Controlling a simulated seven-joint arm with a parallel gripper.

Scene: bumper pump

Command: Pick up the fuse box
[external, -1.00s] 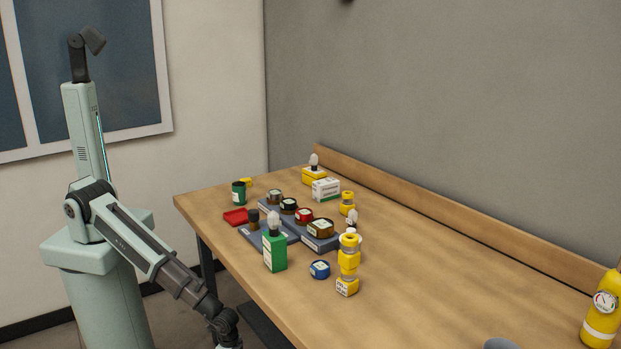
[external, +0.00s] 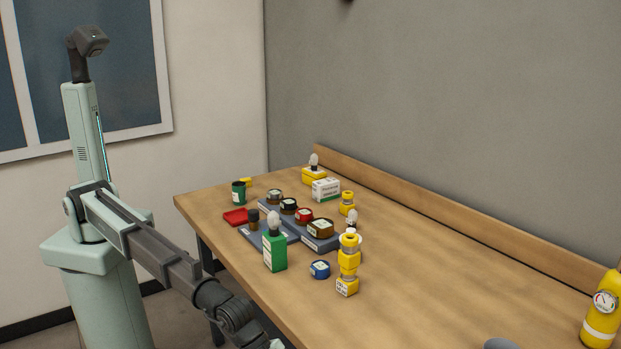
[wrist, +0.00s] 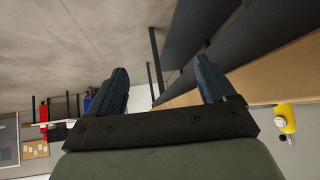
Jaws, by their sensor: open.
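No label reading fuse box is legible. A small white box with a green stripe (external: 326,190) stands at the back of the table and may be it. A yellow box (external: 314,176) with a clear-domed bulb on top stands behind it. My gripper (wrist: 160,88) shows in the wrist view, with its two dark fingers wide apart and nothing between them. In the external view my forearm reaches the bottom edge, and the fingers are out of frame. My gripper is well away from the boxes, near the table's front side.
Grey trays (external: 318,244) hold several labelled jars. A green bottle (external: 275,251), a blue tin (external: 320,269) and a yellow stacked fitting (external: 348,264) stand in front. A red tray (external: 236,216) lies at left. A yellow cylinder (external: 600,318) stands at far right. The table's right middle is clear.

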